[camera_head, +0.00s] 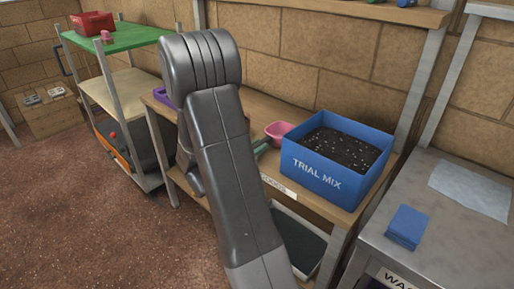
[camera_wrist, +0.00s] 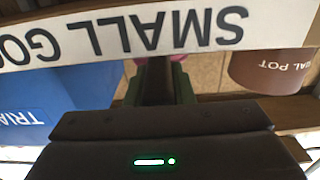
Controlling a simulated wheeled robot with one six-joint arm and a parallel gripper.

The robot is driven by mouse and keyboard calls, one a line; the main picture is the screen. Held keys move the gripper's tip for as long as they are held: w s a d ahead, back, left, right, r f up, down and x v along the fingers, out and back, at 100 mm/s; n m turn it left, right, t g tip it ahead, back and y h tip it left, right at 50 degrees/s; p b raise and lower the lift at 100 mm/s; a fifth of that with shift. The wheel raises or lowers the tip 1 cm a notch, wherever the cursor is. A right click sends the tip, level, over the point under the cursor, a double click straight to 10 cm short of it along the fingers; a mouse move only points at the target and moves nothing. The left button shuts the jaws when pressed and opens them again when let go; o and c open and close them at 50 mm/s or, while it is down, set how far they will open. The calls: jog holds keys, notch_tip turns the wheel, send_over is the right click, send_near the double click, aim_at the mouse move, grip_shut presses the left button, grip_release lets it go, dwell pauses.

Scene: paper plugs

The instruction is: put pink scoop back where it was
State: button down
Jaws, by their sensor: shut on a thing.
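The pink scoop (camera_head: 278,131) shows its bowl just left of the blue TRIAL MIX box (camera_head: 335,160) in the head view, over the wooden bench. In the wrist view only slivers of the pink scoop (camera_wrist: 179,57) show beyond my fingers. My gripper (camera_wrist: 158,85) has green fingertips and is shut on the scoop; the grip itself is dark and partly hidden. In the head view my grey arm hides most of the gripper (camera_head: 262,148). I cannot tell whether the scoop touches the bench.
A SMALL GOODS label (camera_wrist: 130,35) crosses the wrist view upside down. A brown pot (camera_wrist: 268,70) shows there on the right. A purple item (camera_head: 164,96) lies left of my arm. A grey table (camera_head: 440,235) with a blue pad (camera_head: 407,226) stands right; a green-topped cart (camera_head: 115,38) stands left.

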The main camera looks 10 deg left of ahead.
jog(key=shift+f, duration=0.2)
jog(key=c, duration=1.3)
grip_release()
jog(key=shift+o, duration=0.2)
jog(key=shift+r, duration=0.25)
jog(key=v, duration=1.2)
jog(key=shift+f, duration=0.1)
